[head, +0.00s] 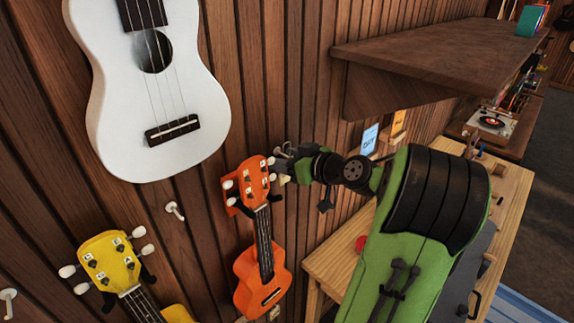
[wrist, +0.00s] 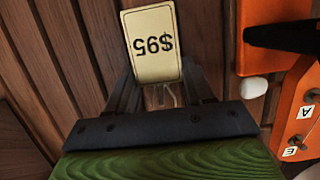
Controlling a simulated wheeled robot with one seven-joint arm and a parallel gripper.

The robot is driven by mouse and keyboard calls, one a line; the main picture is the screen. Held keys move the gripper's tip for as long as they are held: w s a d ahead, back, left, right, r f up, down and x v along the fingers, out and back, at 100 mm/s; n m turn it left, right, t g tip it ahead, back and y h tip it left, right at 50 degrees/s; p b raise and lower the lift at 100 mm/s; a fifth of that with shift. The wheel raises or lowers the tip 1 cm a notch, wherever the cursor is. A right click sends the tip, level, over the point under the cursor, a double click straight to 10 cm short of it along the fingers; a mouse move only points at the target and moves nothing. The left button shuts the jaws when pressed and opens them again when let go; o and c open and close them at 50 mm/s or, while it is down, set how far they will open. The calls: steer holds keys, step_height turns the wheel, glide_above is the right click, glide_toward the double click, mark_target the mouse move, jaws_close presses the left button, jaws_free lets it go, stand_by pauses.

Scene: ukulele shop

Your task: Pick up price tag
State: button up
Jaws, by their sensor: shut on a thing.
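A cream price tag (wrist: 153,42) reading $95 shows upside down in the wrist view, in front of the wooden wall. My gripper (wrist: 160,90) is shut on the tag, with its dark fingers at the tag's lower end. A pale metal hook shows just below the tag, between the fingers. In the head view my gripper (head: 284,160) is beside the headstock of the orange ukulele (head: 263,262), and the tag cannot be clearly made out there.
The orange ukulele's headstock (wrist: 285,120) is close on the right in the wrist view. A white ukulele (head: 160,95) and a yellow one (head: 112,262) hang to the left. A dark wooden shelf (head: 430,50) juts out at upper right, above a wooden workbench (head: 330,265).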

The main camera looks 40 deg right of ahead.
steer(key=s+b, duration=0.1)
steer(key=s, duration=0.3)
steer(key=s+b, duration=0.1)
steer(key=s, duration=0.3)
steer(key=s+b, duration=0.1)
steer(key=s, duration=0.3)
steer(key=shift+d+f+b, duration=0.1)
steer(key=shift+d+b, duration=0.15)
steer(key=shift+b, duration=0.15)
steer(key=shift+c, duration=0.5)
steer(key=s+p, duration=0.4)
steer(key=s, duration=0.2)
steer(key=shift+r, duration=0.25)
steer(key=shift+f, duration=0.1)
